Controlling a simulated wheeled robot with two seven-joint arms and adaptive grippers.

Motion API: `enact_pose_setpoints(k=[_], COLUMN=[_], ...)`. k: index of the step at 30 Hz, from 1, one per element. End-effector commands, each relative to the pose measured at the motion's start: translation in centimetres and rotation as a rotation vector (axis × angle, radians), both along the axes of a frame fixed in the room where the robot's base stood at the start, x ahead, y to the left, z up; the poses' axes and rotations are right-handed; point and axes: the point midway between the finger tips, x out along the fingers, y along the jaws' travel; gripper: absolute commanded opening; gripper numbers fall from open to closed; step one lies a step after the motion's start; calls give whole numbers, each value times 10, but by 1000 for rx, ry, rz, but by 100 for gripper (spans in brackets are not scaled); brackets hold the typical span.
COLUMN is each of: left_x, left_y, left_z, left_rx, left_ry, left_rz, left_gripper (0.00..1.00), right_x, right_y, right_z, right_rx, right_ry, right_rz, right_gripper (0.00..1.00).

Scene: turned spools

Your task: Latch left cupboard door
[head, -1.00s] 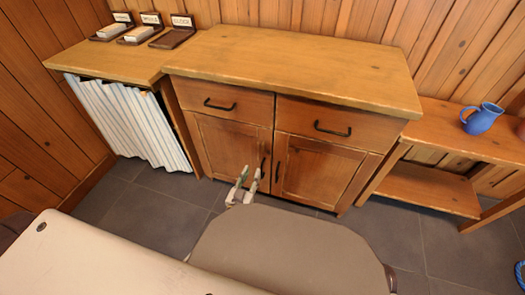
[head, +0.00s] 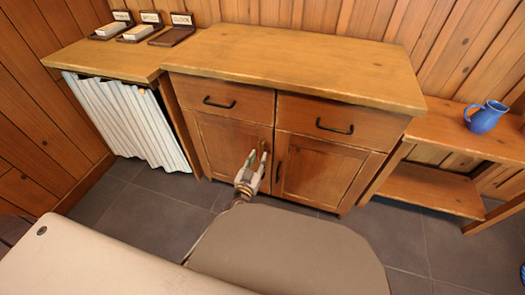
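The wooden cupboard's left door (head: 226,146) is below the left drawer in the head view. It looks flush with the front or nearly so; a small gap cannot be told. My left gripper (head: 257,157) is at this door's inner edge, with its fingers apart and pointing up at the door. The left door's dark handle is mostly hidden by the gripper; I cannot tell whether the fingers touch it. A small brass-coloured piece (head: 264,146) shows at the fingertips. The right door (head: 322,173) looks closed, with its dark handle (head: 279,172) clear. My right gripper is not in view.
Two drawers with dark pulls sit above the doors under the wooden top (head: 300,62). A striped curtain (head: 125,120) hangs at left. A bench with a blue jug (head: 486,117) stands at right. Dark floor tiles (head: 160,205) lie in front.

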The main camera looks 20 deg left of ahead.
Motion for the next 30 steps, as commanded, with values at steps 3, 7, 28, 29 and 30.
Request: enact_pose_setpoints(k=[3,7,28,29,30], left_x=[12,24,60,60,60], left_y=[0,-1,-2,-2,-2], left_z=[0,-1,0,0,0], left_rx=[-2,-1,0,0,0], left_ry=[-2,-1,0,0,0], left_rz=[2,1,1,1,1], left_gripper=[29,29,29,29,29], right_x=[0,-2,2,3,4], right_y=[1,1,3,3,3], right_z=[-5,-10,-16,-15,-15], right_rx=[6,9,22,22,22], right_ry=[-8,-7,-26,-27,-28], right_rz=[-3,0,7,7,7], right_gripper=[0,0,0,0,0])
